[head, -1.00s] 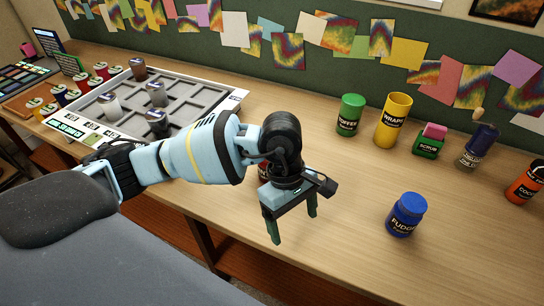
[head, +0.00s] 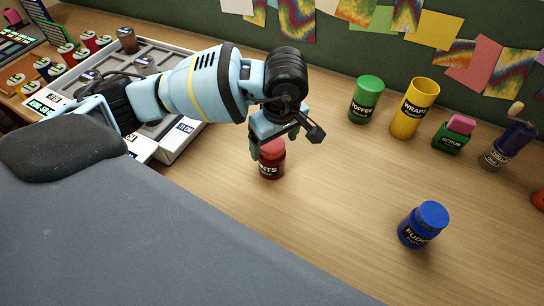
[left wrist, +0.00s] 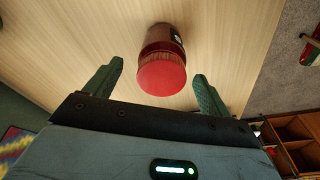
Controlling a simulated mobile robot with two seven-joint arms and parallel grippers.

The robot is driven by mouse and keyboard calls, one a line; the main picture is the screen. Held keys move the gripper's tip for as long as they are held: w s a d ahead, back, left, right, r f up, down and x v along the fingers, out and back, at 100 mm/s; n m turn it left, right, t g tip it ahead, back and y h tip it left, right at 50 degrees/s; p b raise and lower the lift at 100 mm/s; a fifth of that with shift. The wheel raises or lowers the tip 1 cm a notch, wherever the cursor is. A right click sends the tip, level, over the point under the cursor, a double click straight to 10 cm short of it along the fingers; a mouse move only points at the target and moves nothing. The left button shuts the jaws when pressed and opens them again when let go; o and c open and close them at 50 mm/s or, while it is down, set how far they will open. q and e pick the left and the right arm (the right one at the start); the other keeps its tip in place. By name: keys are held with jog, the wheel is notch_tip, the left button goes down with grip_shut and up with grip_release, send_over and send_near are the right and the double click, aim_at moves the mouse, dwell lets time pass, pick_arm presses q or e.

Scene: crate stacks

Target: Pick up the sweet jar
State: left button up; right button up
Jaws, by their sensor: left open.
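A red jar (head: 270,165) with a label ending in "NTS" stands upright on the wooden table, its lid partly hidden by my gripper. My left gripper (head: 272,138) is open and empty just above and behind the jar's lid. In the left wrist view the jar's red lid (left wrist: 162,77) lies between the two green fingers (left wrist: 158,70), with a gap on each side. A green "TOFFEE" jar (head: 366,100) stands farther back, and a blue "FUDGE" jar (head: 424,224) stands at the right front. My right gripper is not in view.
A yellow "WRAPS" canister (head: 414,108), a green "SCRUB" box (head: 453,135) and a dark blue container (head: 508,145) stand at the back right. A grey compartment tray (head: 178,148) lies left, behind my arm. The table around the red jar is clear.

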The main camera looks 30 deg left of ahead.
pick_arm(q)
jog(key=shift+a+f, duration=0.15)
jog(key=shift+f, duration=0.45)
jog(key=f, duration=0.3)
jog(key=shift+a+f, duration=0.2)
jog(key=shift+a, duration=0.15)
jog(key=shift+w+f, duration=0.1)
jog(key=shift+f, duration=0.3)
jog(key=c, duration=1.2)
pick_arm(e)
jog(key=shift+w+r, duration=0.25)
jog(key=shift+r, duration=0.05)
pick_arm(q)
jog(key=shift+r, duration=0.1)
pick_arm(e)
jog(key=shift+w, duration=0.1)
pick_arm(q)
jog(key=shift+r, duration=0.55)
notch_tip(320, 180, up, 2)
jog(key=shift+r, duration=0.15)
jog(key=s+r, duration=0.1)
jog(key=s, duration=1.5)
jog(key=shift+d+r+b, duration=0.2)
jog(key=shift+d+b, duration=0.2)
jog(key=shift+d, duration=0.05)
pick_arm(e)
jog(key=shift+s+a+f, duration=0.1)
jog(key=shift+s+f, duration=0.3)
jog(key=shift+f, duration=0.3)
